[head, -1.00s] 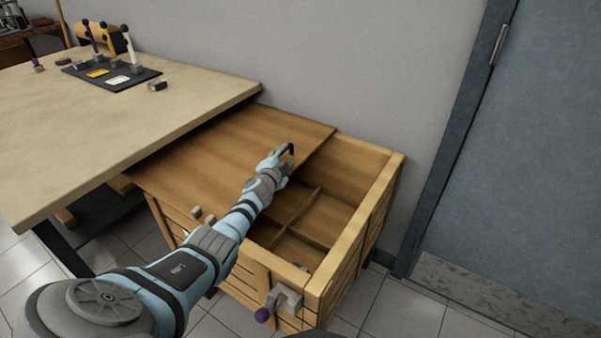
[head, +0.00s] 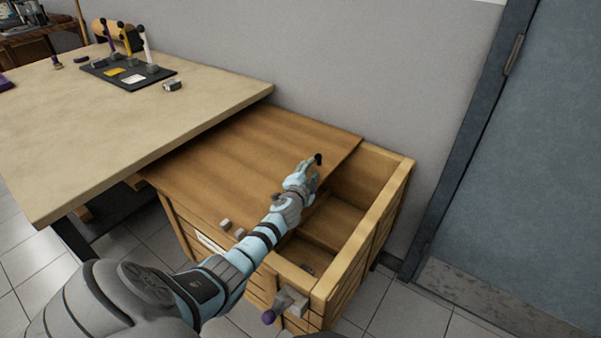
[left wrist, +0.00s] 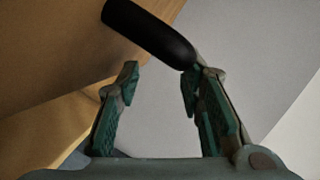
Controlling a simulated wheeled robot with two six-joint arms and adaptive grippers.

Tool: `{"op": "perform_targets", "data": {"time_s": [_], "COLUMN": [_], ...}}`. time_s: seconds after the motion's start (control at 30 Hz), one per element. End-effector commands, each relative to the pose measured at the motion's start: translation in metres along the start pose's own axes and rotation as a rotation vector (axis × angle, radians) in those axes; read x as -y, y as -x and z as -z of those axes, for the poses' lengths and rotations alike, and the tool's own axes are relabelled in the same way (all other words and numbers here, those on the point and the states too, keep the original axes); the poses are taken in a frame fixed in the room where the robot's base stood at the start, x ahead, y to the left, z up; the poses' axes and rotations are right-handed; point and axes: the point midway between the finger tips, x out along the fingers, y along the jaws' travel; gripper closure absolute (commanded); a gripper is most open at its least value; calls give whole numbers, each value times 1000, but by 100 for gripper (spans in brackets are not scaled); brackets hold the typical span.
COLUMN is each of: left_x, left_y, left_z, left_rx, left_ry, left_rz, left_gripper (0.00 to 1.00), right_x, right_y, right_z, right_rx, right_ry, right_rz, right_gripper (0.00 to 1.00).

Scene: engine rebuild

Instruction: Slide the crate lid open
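The wooden crate (head: 340,276) stands beside the workbench. Its flat brown lid (head: 250,150) covers the left and middle part, and the right part is open, showing inner compartments. A short black handle (head: 318,158) stands at the lid's right edge. My left gripper (head: 308,170) is at that handle. In the left wrist view its fingers (left wrist: 158,78) are apart, and the black handle (left wrist: 150,32) lies across just beyond the tips, close to the right finger; I cannot tell if they touch. My right gripper is not in view.
The workbench (head: 130,130) overhangs the lid's left side and carries a dark tool tray (head: 128,75). A grey bracket with a purple knob (head: 268,317) is on the crate's front. A wall is behind, and a grey door (head: 540,150) is at right.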

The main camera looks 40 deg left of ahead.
Motion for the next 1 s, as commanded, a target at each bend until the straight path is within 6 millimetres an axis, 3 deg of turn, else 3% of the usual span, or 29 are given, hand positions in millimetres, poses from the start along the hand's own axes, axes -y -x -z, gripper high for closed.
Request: {"op": "perform_targets", "data": {"time_s": [0.33,1.0], "left_x": [3,2], "left_y": [38,107], "left_z": [2,2], "left_rx": [-1,-1], "left_ry": [1,0], "left_rz": [-1,0], "left_gripper": [67,67], "right_x": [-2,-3], "right_y": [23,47], "right_z": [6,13], "right_rx": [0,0], "right_ry": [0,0], "right_rz": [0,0], "right_gripper": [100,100]}}
